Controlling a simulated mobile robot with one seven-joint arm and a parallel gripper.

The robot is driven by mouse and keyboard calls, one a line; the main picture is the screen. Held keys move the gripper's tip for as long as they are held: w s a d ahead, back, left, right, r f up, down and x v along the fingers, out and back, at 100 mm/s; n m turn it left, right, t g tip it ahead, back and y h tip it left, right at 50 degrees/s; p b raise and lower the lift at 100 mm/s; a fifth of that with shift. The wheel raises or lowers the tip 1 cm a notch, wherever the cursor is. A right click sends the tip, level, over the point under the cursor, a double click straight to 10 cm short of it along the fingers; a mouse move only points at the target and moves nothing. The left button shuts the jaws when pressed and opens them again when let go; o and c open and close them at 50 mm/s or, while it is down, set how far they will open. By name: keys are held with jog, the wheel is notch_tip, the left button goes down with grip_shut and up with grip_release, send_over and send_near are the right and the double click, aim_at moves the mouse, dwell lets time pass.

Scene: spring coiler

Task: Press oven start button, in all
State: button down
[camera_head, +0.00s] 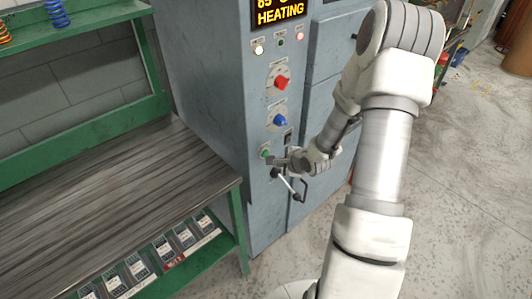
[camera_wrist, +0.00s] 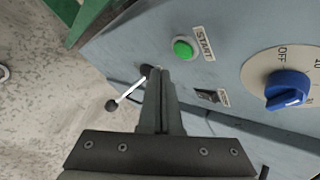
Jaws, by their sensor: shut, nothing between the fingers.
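The oven (camera_head: 215,70) is a tall blue-grey cabinet in the head view, with a display reading HEATING (camera_head: 280,14). Its green start button (camera_head: 265,153) sits low on the front panel. In the wrist view the green button (camera_wrist: 183,48) lies beside a START label (camera_wrist: 204,43). My gripper (camera_head: 275,162) is shut and empty, just below and right of the button in the head view. In the wrist view the shut fingers (camera_wrist: 160,72) point toward the panel, left of and below the button. They do not cover the button; whether they touch the panel I cannot tell.
A red knob (camera_head: 282,83) and a blue knob (camera_head: 280,119) are above the button. A black switch (camera_wrist: 212,97) is near it. A lever with a black ball (camera_wrist: 112,105) sticks out beside my fingers. A green-framed workbench (camera_head: 110,200) stands at left.

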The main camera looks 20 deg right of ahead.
jog(key=shift+s+d+p, duration=0.2)
jog(key=shift+s+d, duration=0.05)
jog(key=shift+s, duration=0.4)
jog(key=shift+s+d+p, duration=0.15)
jog(key=shift+s+d, duration=0.05)
jog(key=shift+s, duration=0.45)
jog(key=s+d+r+n+g+h+b, duration=0.2)
jog(key=s+d+r+n+g+h, duration=0.15)
jog(key=s+r, duration=0.6)
jog(key=s+d+r+n+g+h+b, duration=0.35)
jog(key=s+r, duration=0.35)
jog(key=s, duration=0.5)
jog(key=a+r+n+t+y+p, duration=0.1)
jog(key=a+r+n+y+p, duration=0.1)
jog(key=a+r+n, duration=0.5)
jog(key=s+a+r+n+t+y+p, duration=0.1)
jog(key=a+r+n, duration=0.6)
jog(key=a, duration=0.7)
jog(key=n+t+y+p, duration=0.1)
jog(key=y+p, duration=0.1)
jog(key=shift+s+a+t+y, duration=0.2)
jog(key=shift+a+t+y, duration=0.1)
jog(key=shift+y, duration=0.1)
